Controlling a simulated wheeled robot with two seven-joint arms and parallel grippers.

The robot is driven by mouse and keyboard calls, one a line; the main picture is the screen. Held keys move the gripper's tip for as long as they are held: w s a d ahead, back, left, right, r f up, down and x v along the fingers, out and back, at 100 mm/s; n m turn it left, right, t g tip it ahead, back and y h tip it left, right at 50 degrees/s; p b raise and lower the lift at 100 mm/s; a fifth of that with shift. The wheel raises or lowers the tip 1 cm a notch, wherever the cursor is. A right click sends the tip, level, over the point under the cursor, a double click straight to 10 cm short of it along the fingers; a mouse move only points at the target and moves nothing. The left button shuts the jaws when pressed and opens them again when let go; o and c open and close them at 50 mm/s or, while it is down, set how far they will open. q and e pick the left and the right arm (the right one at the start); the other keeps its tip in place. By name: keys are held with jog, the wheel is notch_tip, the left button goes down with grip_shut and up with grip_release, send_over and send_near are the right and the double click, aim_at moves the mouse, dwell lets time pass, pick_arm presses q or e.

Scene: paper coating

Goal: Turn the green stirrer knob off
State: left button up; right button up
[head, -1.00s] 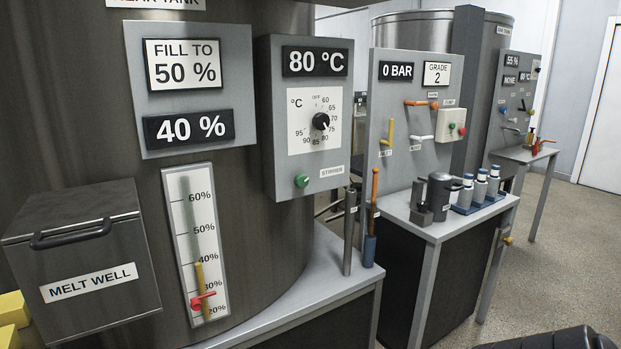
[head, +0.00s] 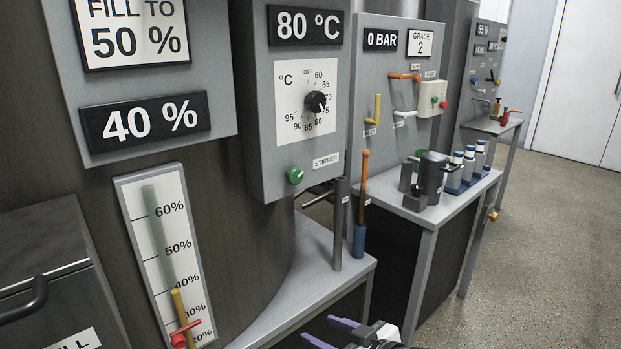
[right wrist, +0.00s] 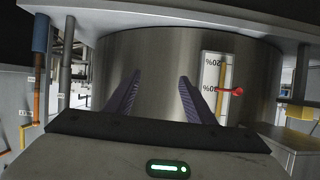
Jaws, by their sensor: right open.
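The green stirrer knob (head: 295,176) is on the lower left of the grey control box (head: 256,150), beside the "STIRRER" label (head: 327,160), in the head view. My right gripper (head: 331,331) is at the bottom edge of the head view, well below the knob and apart from it. Its two purple fingers are spread and empty. In the right wrist view the open fingers (right wrist: 160,98) point toward the steel tank (right wrist: 155,60), with nothing between them. The knob is not visible in the right wrist view. My left gripper is not in view.
A black dial (head: 315,102) sits above the knob. A level gauge (head: 165,255) with a red valve is left. Floor at right is clear.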

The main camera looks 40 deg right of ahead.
jog(key=w+d+r+t, duration=0.2)
jog(key=w+d+r, duration=0.1)
jog(key=r, duration=0.5)
jog(key=w+d+r+t, duration=0.1)
jog(key=w+d+r, duration=0.2)
jog(key=r, duration=0.5)
jog(key=t, duration=0.2)
send_near(297, 177)
jog(key=w, duration=0.8)
jog(key=shift+w+a+r+p, duration=0.1)
jog(key=shift+w+a+p, duration=0.15)
jog(key=shift+w+p, duration=0.1)
jog(key=shift+c, duration=0.2)
jog(key=c, duration=1)
